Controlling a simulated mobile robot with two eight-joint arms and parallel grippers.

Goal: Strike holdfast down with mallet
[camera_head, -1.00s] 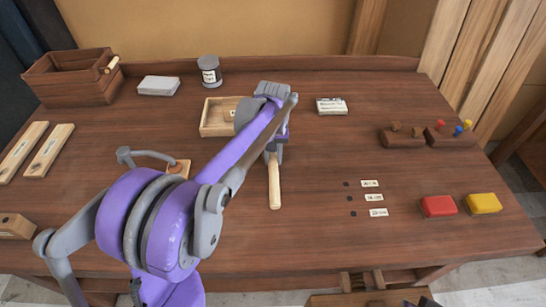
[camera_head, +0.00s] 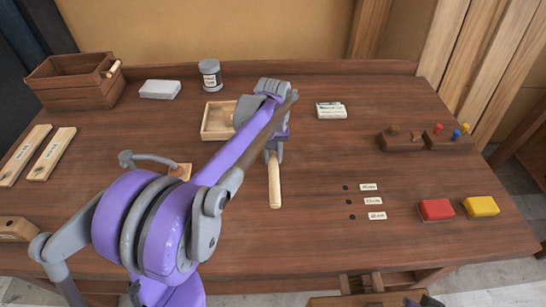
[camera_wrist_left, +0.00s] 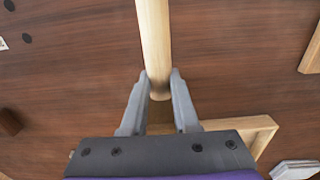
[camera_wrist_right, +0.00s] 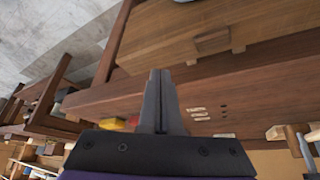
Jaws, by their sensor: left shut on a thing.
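The holdfast (camera_head: 150,157) is a grey metal hook standing at the left of the bench, its arm reaching over a small pale wooden piece (camera_head: 181,171). My left gripper (camera_head: 274,152) is above the middle of the bench, right of the holdfast and apart from it. It is shut on a pale wooden handle, taken as the mallet's (camera_head: 275,186). The handle also shows between the fingers in the left wrist view (camera_wrist_left: 153,45). The mallet's head cannot be made out. My right gripper (camera_wrist_right: 160,100) is shut and empty in the right wrist view, near the bench's front.
A shallow wooden tray (camera_head: 204,134) lies behind my left arm. A wooden box (camera_head: 75,92), a grey block (camera_head: 160,89) and a jar (camera_head: 210,74) stand at the back. Red (camera_head: 437,210) and yellow (camera_head: 481,207) blocks lie at right.

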